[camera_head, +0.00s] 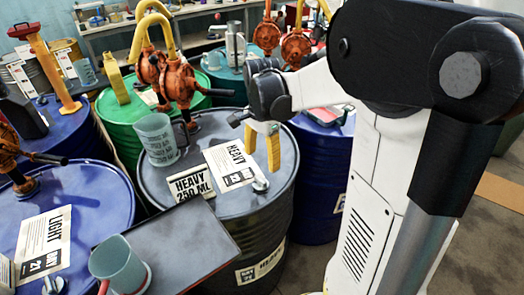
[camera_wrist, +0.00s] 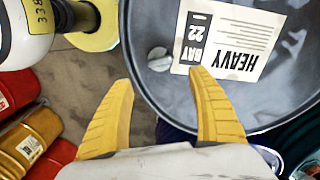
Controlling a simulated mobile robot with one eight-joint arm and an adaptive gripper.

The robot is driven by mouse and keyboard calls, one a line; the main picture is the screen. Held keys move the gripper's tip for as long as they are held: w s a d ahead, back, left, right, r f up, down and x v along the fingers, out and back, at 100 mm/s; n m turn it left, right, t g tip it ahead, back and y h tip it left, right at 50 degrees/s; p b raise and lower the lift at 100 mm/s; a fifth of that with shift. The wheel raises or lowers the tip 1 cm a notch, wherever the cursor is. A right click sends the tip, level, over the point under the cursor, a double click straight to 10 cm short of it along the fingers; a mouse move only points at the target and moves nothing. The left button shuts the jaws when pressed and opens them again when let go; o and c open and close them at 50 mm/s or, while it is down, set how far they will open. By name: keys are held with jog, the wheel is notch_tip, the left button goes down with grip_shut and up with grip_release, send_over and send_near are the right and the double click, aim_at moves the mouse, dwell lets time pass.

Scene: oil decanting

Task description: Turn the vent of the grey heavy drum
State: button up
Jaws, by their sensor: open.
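The grey heavy drum (camera_head: 277,215) stands in the middle of the head view, and its grey lid (camera_wrist: 160,20) fills the upper right of the wrist view. Its vent, a small silver cap (camera_head: 261,185), sits on the lid near the rim beside the HEAVY label (camera_head: 230,166). The vent (camera_wrist: 159,59) also shows in the wrist view, just beyond my fingertips. My gripper (camera_head: 262,158) hangs above the lid with its yellow fingers pointing down. In the wrist view my gripper (camera_wrist: 161,77) is open and empty, with the vent roughly centred between the fingertips but apart from them.
A dark tray (camera_head: 180,245) with another jug (camera_head: 118,262) is in front. Blue and green drums crowd the left.

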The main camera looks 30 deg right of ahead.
jog(key=shift+r, duration=1.45)
jog(key=s+a+r+n+t, duration=0.3)
jog(key=s+a+n+t, duration=0.4)
jog(key=s+a+n, duration=0.3)
jog(key=a+n, duration=0.4)
jog(key=n, duration=0.2)
jog(key=shift+s+a+r, duration=0.2)
jog(key=shift+s+r, duration=0.1)
jog(key=shift+s, duration=0.1)
